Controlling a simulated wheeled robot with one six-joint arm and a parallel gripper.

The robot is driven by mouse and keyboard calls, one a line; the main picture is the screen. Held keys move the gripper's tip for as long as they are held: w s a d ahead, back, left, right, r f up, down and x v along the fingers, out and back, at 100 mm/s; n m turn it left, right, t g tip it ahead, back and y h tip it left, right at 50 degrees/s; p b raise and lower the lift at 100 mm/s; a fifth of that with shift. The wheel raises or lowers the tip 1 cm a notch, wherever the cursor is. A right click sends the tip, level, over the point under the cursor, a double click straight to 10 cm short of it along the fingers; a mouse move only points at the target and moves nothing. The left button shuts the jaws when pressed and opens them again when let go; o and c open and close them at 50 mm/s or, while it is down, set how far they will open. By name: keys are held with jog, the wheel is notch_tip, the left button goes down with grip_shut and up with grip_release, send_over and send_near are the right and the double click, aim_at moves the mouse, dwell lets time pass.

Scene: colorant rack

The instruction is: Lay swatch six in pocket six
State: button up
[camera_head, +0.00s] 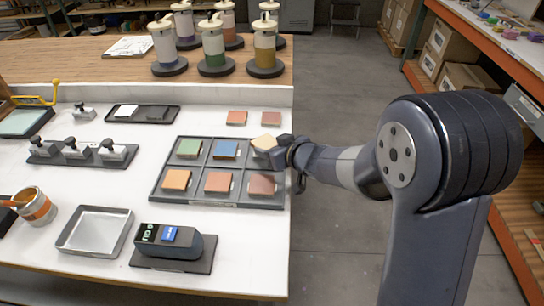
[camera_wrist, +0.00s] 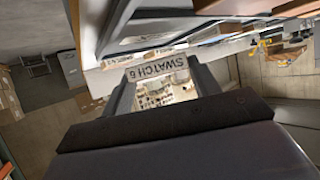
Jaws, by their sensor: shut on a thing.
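My gripper (camera_head: 278,148) is shut on a tan swatch (camera_head: 264,143) at the back right pocket of the grey six-pocket tray (camera_head: 208,204). In the wrist view, the held swatch's edge label reads "SWATCH 6" (camera_wrist: 157,67), upside down between the two fingers. The swatch looks slightly raised and tilted; I cannot tell whether it touches the pocket. The other pockets hold a green swatch (camera_head: 189,147), a blue swatch (camera_head: 226,149), an orange swatch (camera_head: 176,179), a red-orange swatch (camera_head: 218,181) and a brown-red swatch (camera_head: 262,184). Pocket numbers are not readable.
Two loose reddish swatches (camera_head: 236,118) (camera_head: 271,118) lie behind the tray. A boxy device with a display (camera_head: 170,244) and an empty metal tray (camera_head: 95,231) stand in front left. Colorant canisters (camera_head: 213,50) stand on the raised wooden shelf. The table's right edge is close.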

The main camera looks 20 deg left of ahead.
jog(key=shift+f, duration=1.25)
jog(key=shift+f+b, duration=0.1)
jog(key=shift+b, duration=0.2)
jog(key=o, duration=1)
jog(key=shift+s+d+r, duration=0.1)
jog(key=shift+d+r, duration=0.15)
jog(key=shift+r, duration=0.05)
jog(key=p+v, duration=0.1)
jog(key=v, duration=1)
jog(key=shift+s+d+p, duration=0.1)
jog(key=shift+d+p, duration=0.05)
jog(key=shift+p, duration=0.25)
